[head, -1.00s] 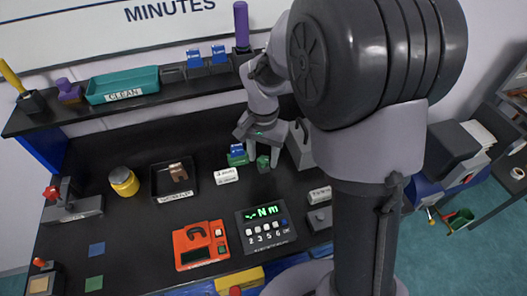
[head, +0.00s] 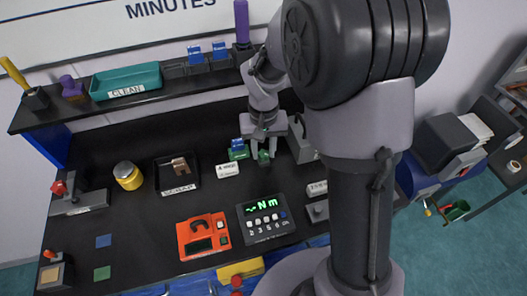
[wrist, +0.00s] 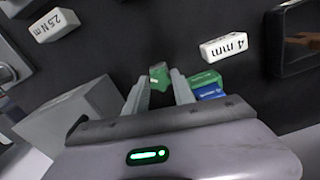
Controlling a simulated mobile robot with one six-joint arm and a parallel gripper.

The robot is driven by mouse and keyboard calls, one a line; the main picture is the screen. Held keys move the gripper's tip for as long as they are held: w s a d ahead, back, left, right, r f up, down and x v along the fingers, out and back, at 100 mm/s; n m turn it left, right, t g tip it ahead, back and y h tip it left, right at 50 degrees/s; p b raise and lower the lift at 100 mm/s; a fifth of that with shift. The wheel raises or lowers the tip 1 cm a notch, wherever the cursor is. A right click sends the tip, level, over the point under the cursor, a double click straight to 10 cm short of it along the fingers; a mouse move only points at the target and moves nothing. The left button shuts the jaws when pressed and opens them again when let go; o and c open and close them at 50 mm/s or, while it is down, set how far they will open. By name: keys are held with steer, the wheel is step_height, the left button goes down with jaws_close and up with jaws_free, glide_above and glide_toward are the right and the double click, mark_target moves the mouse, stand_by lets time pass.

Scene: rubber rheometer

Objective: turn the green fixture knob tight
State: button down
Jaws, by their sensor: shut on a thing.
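The green fixture knob (head: 263,157) is on the black bench, just right of a small green block with a blue part (head: 238,152). My gripper (head: 264,155) points down and is shut on the knob. In the wrist view the green knob (wrist: 159,76) shows between the fingertips of my gripper (wrist: 160,84), its far part sticking out past them. The green and blue piece (wrist: 206,84) lies close beside the right finger there. The base of the knob is hidden.
A grey block (wrist: 75,122) stands close left of my fingers in the wrist view. A "4 mm" label block (head: 228,171), a scrap tray (head: 177,190), an orange device (head: 203,238) and a lit "Nm" display box (head: 266,219) stand nearby. A shelf holds a teal tray (head: 125,83).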

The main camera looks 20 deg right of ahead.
steer(key=shift+f+m+b, duration=0.2)
steer(key=shift+m+b, duration=0.1)
steer(key=shift+m, duration=0.7)
steer(key=shift+r+m, duration=0.2)
steer(key=shift+m, duration=0.1)
